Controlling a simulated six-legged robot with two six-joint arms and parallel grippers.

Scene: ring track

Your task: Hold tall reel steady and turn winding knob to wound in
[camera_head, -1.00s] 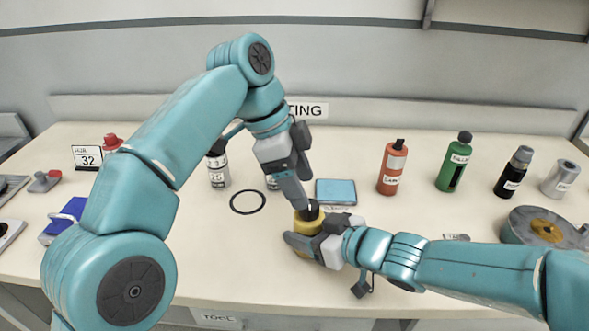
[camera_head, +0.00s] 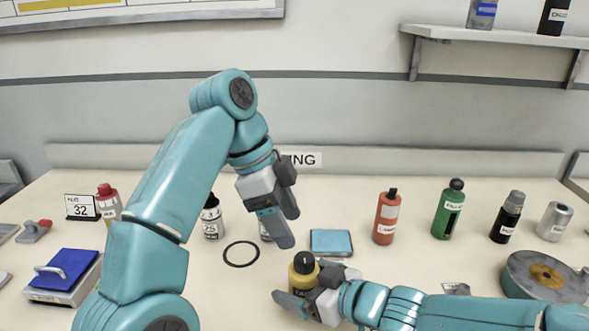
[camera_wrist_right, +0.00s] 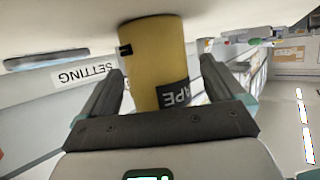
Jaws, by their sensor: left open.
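The tall reel (camera_head: 303,281) is a yellow cylinder with a dark TAPE label and a black knob (camera_head: 304,263) on top with a pale mark. It stands upright on the bench. My right gripper (camera_head: 308,296) is shut on its body, one finger on each side; the right wrist view shows the yellow reel (camera_wrist_right: 155,60) between the two fingers (camera_wrist_right: 163,80). My left gripper (camera_head: 287,228) is open and empty, above and a little left of the knob, apart from it. Its far finger is partly hidden.
A black ring (camera_head: 241,254) and a blue pad (camera_head: 331,241) lie behind the reel. Bottles stand at the back right, including an orange one (camera_head: 387,218) and a green one (camera_head: 449,211). A grey wheel (camera_head: 520,275) is at the right.

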